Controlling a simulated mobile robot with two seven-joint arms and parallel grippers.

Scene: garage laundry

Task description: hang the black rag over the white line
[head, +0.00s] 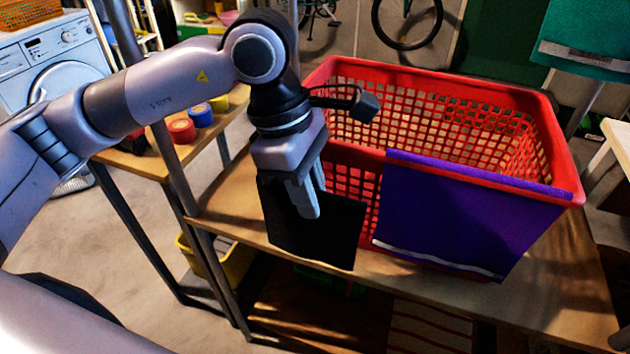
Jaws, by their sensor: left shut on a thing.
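The black rag (337,232) hangs down from my left gripper (308,205), which is shut on it. The rag is in front of the left end of the red basket, above the front edge of the wooden shelf. The gripper points downward and hides part of the rag. I cannot make out a white line in this view. My right gripper is not in view.
The red basket (345,68) stands on the wooden shelf (560,290), with a purple cloth (460,215) over its front rim. A teal cloth (585,58) hangs at the upper right. A washing machine (55,60) and a side table with tape rolls (181,130) are left.

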